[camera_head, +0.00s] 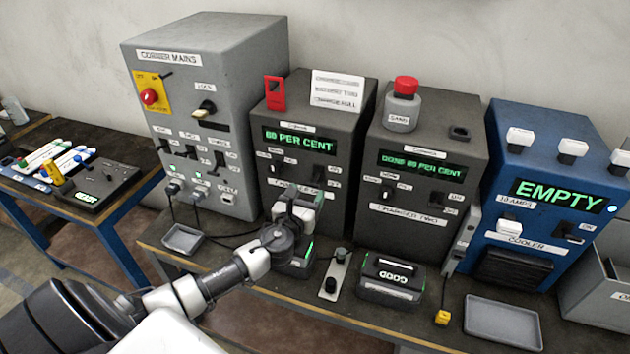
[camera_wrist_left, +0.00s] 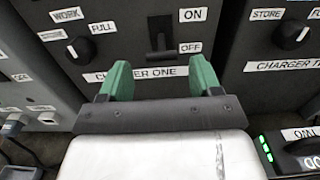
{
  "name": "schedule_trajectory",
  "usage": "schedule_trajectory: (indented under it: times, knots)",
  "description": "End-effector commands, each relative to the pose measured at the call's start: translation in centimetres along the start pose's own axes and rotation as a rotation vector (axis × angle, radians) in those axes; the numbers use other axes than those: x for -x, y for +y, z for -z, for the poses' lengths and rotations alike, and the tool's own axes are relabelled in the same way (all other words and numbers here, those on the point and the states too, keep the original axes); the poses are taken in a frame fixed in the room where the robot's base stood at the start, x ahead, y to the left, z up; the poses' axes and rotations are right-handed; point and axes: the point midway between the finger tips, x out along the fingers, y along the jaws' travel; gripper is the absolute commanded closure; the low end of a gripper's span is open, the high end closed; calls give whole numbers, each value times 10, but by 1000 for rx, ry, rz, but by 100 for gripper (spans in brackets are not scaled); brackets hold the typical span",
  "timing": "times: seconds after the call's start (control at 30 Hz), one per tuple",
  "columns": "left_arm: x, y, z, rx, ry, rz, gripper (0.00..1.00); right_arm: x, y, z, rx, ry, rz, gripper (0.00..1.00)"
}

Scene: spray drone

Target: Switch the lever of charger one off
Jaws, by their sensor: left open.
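Charger one (camera_head: 345,120) is a dark grey box with a green "PER CENT" display. In the left wrist view its black lever (camera_wrist_left: 160,54) sits between the "ON" and "OFF" labels. The lever's handle shows low in its slot, level with "OFF". My left gripper (camera_head: 300,202) is in front of the lower face of charger one and partly covers its name label. In the left wrist view the two green fingers of my left gripper (camera_wrist_left: 161,76) are apart and empty, just below the lever, one on each side of it. I see no contact with the lever. My right gripper is out of view.
Charger two (camera_head: 420,190) stands to the right, then the blue cooler (camera_head: 545,190). The grey mains cabinet (camera_head: 205,75) stands left, with cables near the bench. A black battery pack (camera_head: 391,280), a small tray (camera_head: 183,238) and a larger tray (camera_head: 503,320) lie in front.

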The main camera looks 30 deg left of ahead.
Motion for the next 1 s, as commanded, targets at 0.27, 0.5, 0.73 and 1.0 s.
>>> schedule_trajectory:
  times: [0.27, 0.5, 0.73, 1.0]
  knots:
    - [-41, 0, 0, 0, -1, 0, 36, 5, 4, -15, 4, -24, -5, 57]
    - [-51, -1, 0, 0, 0, 2, 36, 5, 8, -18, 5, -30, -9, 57]
    - [-51, -1, 0, 0, 0, 2, 39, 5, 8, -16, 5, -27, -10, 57]
    - [-51, -1, 0, 0, 0, 1, 81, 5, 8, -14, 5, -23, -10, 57]
